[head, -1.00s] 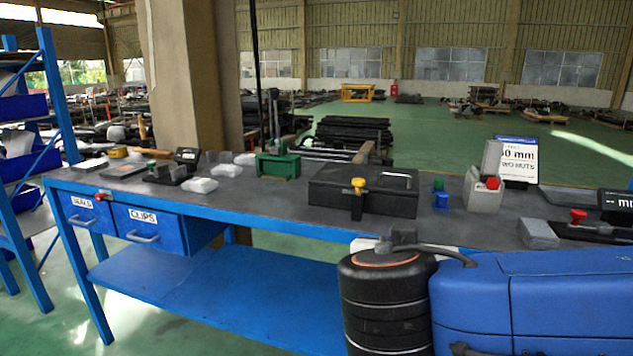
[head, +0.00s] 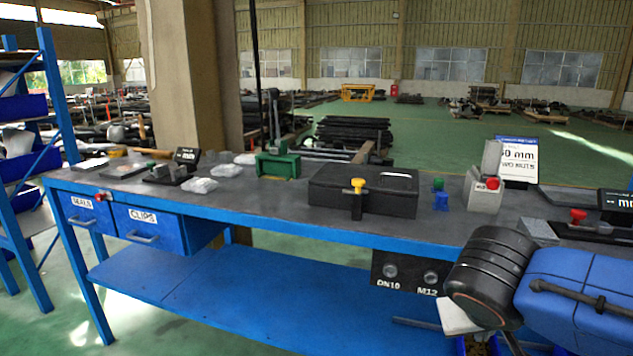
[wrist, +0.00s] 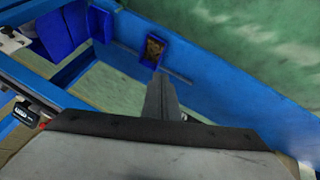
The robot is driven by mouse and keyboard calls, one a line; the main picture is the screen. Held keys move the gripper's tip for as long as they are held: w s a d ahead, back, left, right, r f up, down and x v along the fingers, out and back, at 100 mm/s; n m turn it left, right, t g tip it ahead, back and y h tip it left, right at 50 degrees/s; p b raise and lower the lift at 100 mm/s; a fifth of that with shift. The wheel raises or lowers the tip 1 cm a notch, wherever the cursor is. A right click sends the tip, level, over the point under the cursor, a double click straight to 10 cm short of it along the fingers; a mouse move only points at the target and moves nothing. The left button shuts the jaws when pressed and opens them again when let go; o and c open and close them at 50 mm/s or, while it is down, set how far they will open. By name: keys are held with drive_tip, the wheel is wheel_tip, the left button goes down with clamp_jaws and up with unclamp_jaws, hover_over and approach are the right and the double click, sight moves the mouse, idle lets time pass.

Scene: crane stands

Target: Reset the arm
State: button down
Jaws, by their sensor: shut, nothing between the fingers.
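My arm is the blue and black linkage at the lower right of the head view, in front of the bench (head: 290,228). My gripper shows in the wrist view (wrist: 161,85) as grey fingers closed together, with nothing between them. They point down toward a blue surface and a small blue bin (wrist: 155,50) with brown contents. In the head view the fingers are not clear, as they are low behind my arm's black joint. The gripper touches nothing that I can make out.
On the bench stand a black case (head: 390,192) with a yellow knob, a green fixture (head: 278,166), a blue piece (head: 441,202) and a grey block with a red knob (head: 487,190). A black DN10/M12 panel (head: 405,272) hangs below the edge. The lower shelf (head: 230,290) is largely clear.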

drive_tip(key=s+f+y, duration=0.3)
drive_tip(key=f+y, duration=0.1)
drive_tip(key=shift+s+d+f+n+g, duration=0.15)
drive_tip(key=shift+s+f+n+g, duration=0.15)
drive_tip(key=shift+f+n, duration=0.1)
idle(0.4)
drive_tip(key=c, duration=2.4)
unclamp_jaws()
drive_tip(key=shift+c, duration=0.2)
